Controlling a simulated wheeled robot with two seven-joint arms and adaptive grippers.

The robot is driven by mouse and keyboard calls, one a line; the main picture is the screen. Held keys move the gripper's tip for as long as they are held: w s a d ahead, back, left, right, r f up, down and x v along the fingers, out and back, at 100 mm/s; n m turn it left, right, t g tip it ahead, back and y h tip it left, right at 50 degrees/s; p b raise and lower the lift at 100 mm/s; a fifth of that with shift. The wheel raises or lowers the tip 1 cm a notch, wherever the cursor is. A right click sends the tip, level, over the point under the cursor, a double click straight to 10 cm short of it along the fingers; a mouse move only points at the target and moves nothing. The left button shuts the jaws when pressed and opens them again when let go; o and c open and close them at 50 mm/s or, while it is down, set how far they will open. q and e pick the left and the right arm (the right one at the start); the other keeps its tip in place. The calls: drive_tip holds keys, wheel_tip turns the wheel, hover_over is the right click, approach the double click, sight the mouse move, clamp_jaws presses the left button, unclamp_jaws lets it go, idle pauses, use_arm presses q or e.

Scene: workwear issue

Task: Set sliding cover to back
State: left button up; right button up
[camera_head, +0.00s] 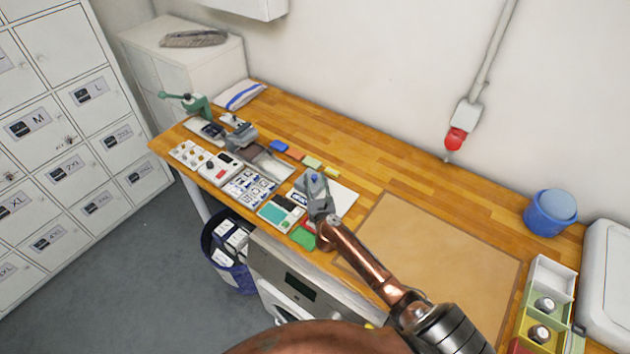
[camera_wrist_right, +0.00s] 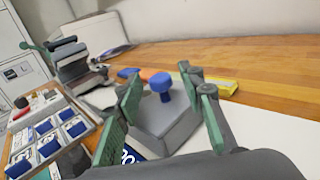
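A grey cover (camera_wrist_right: 165,122) with a blue knob (camera_wrist_right: 161,84) on top sits on the worktop, straight ahead in the right wrist view. In the head view the blue knob (camera_head: 314,179) shows just beyond my right gripper (camera_head: 317,200), which partly hides the grey part. My right gripper is open, with its green-padded fingers on either side of the cover in the wrist view. I cannot tell whether they touch it. A white sheet or plate (camera_head: 343,197) lies beside it. My left gripper is not in view.
Left of the cover stand a tray of blue-and-white pieces (camera_head: 250,186), a grey device (camera_head: 242,137) and a green-handled press (camera_head: 194,105). Small coloured blocks (camera_head: 295,153) lie behind. A brown mat (camera_head: 440,250) lies clear at right. A blue pot (camera_head: 550,212) stands farther right.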

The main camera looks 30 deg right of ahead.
drive_tip(key=shift+c, duration=0.2)
clamp_jaws()
idle(0.5)
